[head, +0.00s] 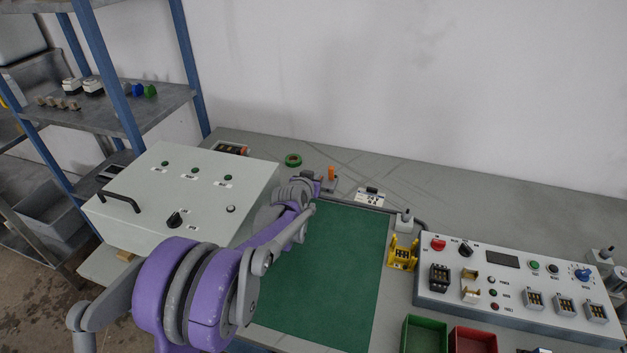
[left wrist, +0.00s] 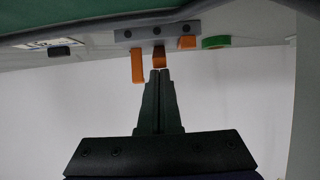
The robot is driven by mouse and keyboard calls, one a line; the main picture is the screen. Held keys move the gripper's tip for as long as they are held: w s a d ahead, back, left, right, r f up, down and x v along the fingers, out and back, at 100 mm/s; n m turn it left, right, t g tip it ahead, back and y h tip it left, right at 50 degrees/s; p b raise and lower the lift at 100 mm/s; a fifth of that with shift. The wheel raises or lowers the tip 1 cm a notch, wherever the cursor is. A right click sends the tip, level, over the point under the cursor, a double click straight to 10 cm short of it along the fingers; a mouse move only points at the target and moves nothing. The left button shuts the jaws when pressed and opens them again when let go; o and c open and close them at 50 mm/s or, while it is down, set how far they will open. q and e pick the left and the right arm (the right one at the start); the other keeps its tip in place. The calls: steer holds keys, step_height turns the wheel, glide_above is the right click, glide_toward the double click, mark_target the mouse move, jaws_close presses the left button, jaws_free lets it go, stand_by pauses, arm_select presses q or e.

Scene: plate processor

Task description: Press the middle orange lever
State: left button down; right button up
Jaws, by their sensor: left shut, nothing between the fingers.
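An outer orange lever (left wrist: 138,68) looks longest, and the other outer lever (left wrist: 187,42) is short. In the head view an orange lever (head: 331,172) shows just beyond my left gripper (head: 316,188); my arm partly hides the bracket there. My right gripper is not in view.
A green tape ring (head: 293,160) lies beside the levers. A white control box (head: 190,190) stands left of my arm, and a green mat (head: 345,260) lies right of it. A control panel (head: 515,265) stands on the right. The back wall is close behind the table.

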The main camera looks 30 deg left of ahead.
arm_select(q)
steer(key=shift+w+f, duration=0.1)
steer(key=shift+w, duration=0.05)
steer(key=shift+w+r+p, duration=0.1)
steer(key=shift+r+p, duration=0.2)
steer(key=shift+p, duration=0.05)
steer(key=s+d+r+p, duration=0.1)
steer(key=s+r+p, duration=0.1)
steer(key=s+r, duration=0.4)
step_height(320, 180, up, 4)
steer(key=shift+s+d+f+p, duration=0.2)
steer(key=shift+s+d+p, duration=0.05)
steer(key=shift+p, duration=0.15)
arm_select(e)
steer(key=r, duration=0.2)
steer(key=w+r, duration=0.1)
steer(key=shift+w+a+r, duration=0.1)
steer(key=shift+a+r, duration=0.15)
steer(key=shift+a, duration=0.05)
arm_select(q)
steer(key=x, duration=0.3)
steer(key=shift+w+f+b, duration=0.1)
steer(key=shift+f+b, duration=0.05)
steer(key=shift+b, duration=0.2)
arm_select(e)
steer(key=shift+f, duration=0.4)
